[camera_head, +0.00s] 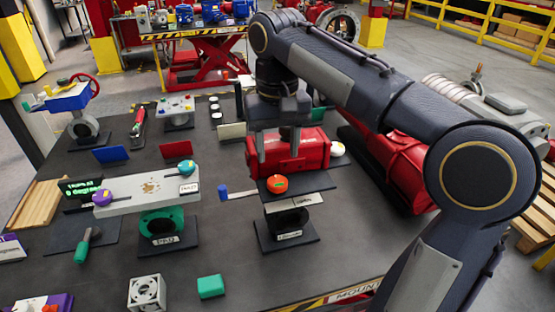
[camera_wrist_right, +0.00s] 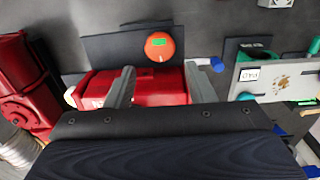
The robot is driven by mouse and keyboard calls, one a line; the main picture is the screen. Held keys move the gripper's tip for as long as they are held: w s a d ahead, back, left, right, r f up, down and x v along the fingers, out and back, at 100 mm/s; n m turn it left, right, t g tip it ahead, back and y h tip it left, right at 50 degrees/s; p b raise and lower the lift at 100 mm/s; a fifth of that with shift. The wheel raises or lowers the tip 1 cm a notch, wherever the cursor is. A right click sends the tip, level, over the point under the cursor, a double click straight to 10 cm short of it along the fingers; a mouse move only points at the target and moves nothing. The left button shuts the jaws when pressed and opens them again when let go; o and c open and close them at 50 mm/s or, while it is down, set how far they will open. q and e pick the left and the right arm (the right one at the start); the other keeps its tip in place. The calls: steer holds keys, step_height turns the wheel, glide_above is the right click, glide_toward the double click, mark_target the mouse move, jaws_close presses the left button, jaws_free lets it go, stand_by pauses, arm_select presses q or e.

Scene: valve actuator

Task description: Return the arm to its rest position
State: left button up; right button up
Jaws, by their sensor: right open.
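My right arm (camera_head: 350,80) reaches in from the right side of the head view and bends down over the table. I cannot tell the exact gap between fingers and actuator. My left gripper is not in view.
The dark table (camera_head: 120,265) holds a grey plate on a green valve (camera_head: 160,222), a blue valve with a red handwheel (camera_head: 75,100), a green block (camera_head: 210,286) and a white block (camera_head: 147,293). A large red cylinder (camera_head: 385,165) lies beneath my right arm.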

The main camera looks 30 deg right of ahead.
steer(key=shift+r, duration=0.25)
stand_by(0.3)
steer(key=shift+s+f, duration=0.2)
steer(key=shift+s, duration=0.15)
steer(key=s+a+f+t+y, duration=0.2)
steer(key=s+f, duration=0.6)
steer(key=s+a+f+n+t+y, duration=0.1)
steer(key=s+a+f+t, duration=0.1)
steer(key=s+f, duration=0.6)
steer(key=shift+s+a+f+t+y, duration=0.15)
steer(key=shift+s+f+t+y, duration=0.2)
steer(key=shift+s+t, duration=0.45)
